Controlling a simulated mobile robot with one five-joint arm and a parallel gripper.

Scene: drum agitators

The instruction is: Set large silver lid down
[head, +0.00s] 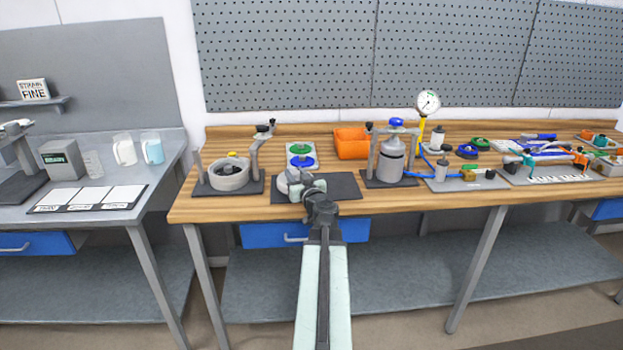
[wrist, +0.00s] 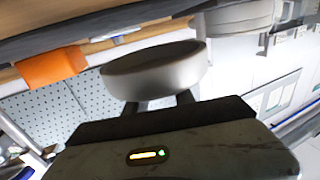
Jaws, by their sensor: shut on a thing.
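The large silver lid (wrist: 155,72) is a smooth grey disc with a rounded rim. In the wrist view it sits between the two dark fingers of my gripper (wrist: 160,103), which is shut on it. In the head view my gripper (head: 308,190) is over the dark mat (head: 345,187) at the wooden bench's front, and the lid (head: 283,184) shows only in part beside it. I cannot tell whether the lid touches the mat.
Left of the mat stands a round grey vessel (head: 229,175) with a bent arm over it. Behind is a tray with green and blue discs (head: 301,156) and an orange bin (head: 352,142). A silver canister (head: 391,160) stands to the right. The mat's right part is bare.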

